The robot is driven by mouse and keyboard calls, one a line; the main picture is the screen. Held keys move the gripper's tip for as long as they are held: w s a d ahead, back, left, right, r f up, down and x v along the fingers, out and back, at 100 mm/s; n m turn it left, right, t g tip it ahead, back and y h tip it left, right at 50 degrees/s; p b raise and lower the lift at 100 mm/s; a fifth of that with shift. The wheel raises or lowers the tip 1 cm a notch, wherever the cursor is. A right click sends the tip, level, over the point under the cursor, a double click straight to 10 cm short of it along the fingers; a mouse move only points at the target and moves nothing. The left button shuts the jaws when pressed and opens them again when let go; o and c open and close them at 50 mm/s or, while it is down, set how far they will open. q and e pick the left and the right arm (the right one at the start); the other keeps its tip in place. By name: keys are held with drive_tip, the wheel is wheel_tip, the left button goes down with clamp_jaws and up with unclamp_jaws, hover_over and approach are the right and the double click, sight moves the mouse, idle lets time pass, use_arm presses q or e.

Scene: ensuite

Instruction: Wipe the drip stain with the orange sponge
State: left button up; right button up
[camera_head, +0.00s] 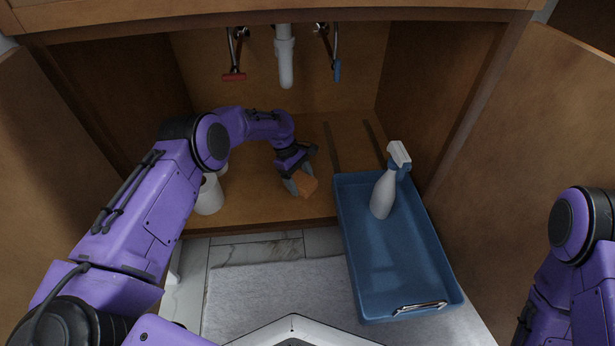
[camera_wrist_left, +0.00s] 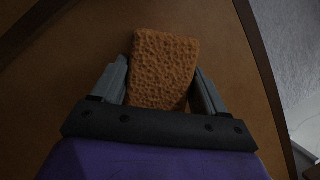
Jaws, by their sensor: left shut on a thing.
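The orange sponge (camera_head: 309,186) is between the fingers of my left gripper (camera_head: 298,186), low over the cabinet floor (camera_head: 255,196) near its front edge. In the left wrist view the sponge (camera_wrist_left: 165,70) fills the space between the two grey fingers of my left gripper (camera_wrist_left: 163,85), which is shut on it. I cannot tell whether the sponge touches the floor. No drip stain can be made out; the gripper and arm hide part of the floor. My right arm shows at the right edge, but its gripper is out of view.
A blue tray (camera_head: 400,291) juts out over the cabinet's front edge at right, holding a spray bottle (camera_head: 383,193). A white drain pipe (camera_head: 285,62) and red (camera_head: 234,77) and blue (camera_head: 337,71) valves hang above. Open doors flank the cabinet.

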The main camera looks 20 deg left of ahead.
sight(280, 191)
use_arm(q)
drive_tip(key=s+a+p, duration=0.1)
drive_tip(key=a+p, duration=0.1)
drive_tip(key=a, duration=0.1)
drive_tip(key=shift+s+a, duration=0.15)
drive_tip(key=shift+s, duration=0.25)
drive_tip(key=shift+s+a+f, duration=0.15)
drive_tip(key=shift+a, duration=0.1)
drive_tip(key=shift+s+a+p, duration=0.25)
drive_tip(key=shift+a+p, duration=0.15)
drive_tip(key=shift+a, duration=0.15)
drive_tip(key=shift+s+a+p, duration=0.25)
drive_tip(key=shift+a+p, duration=0.15)
drive_tip(key=shift+a, duration=0.1)
drive_tip(key=shift+s+a, duration=0.2)
drive_tip(key=shift+a, duration=0.25)
drive_tip(key=shift+r, duration=0.2)
drive_tip(key=shift+w+d+r+p, duration=0.1)
drive_tip(key=shift+r+p, duration=0.25)
drive_tip(key=shift+p, duration=0.2)
wheel_tip(280, 191, up, 5)
drive_tip(key=p, duration=0.4)
drive_tip(key=shift+r, duration=0.1)
